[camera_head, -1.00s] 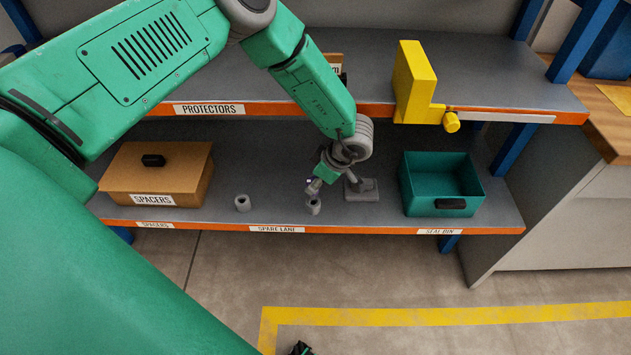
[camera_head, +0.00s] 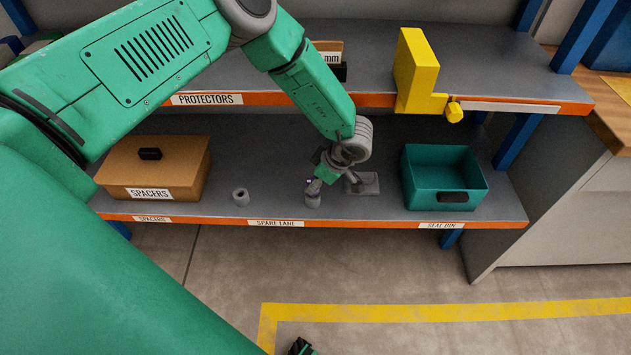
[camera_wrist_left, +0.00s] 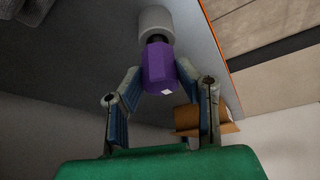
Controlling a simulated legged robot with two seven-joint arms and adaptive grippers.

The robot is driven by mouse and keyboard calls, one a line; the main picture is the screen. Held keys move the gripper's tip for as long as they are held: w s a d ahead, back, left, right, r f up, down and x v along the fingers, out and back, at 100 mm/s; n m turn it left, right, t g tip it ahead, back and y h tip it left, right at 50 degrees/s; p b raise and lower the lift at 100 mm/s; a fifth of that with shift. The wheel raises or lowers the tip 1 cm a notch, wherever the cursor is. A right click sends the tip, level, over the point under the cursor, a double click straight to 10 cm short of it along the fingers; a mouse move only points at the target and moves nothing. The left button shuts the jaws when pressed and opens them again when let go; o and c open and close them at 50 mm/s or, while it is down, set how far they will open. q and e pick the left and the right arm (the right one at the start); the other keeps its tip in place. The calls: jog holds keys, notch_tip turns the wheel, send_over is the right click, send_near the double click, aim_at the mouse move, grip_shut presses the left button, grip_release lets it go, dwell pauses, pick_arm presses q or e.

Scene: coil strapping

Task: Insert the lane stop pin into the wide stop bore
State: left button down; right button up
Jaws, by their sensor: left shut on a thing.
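My left gripper (camera_head: 315,187) is over the lower shelf, shut on the purple lane stop pin (camera_wrist_left: 160,69). The pin's dark narrow end (camera_wrist_left: 157,40) meets the mouth of a grey cylindrical stop (camera_wrist_left: 155,20), which also shows in the head view (camera_head: 313,201). I cannot tell how deep the end sits in the bore. A second grey cylinder (camera_head: 241,197) with a dark hole stands to the left on the same shelf. Which bore is wider is not clear. A dark and green part at the bottom edge, likely my right gripper (camera_head: 301,347), is mostly cut off.
A brown SPACERS box (camera_head: 155,168) stands at the left of the lower shelf and a teal bin (camera_head: 445,180) at the right. A grey plate (camera_head: 362,184) lies just right of the gripper. The upper shelf with its orange edge (camera_head: 275,99) and a yellow block (camera_head: 416,70) is above.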

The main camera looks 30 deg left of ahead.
pick_arm(q)
jog(key=shift+f+b, duration=0.4)
jog(key=shift+f, duration=0.3)
jog(key=c, duration=1.1)
grip_release()
jog(key=v, duration=0.7)
jog(key=s+f+m+t+h, duration=0.1)
jog(key=s+f+m+t, duration=0.45)
jog(key=s+m, duration=0.7)
jog(key=s+m+g+h, duration=0.4)
jog(key=s+m, duration=0.4)
jog(key=s, duration=1)
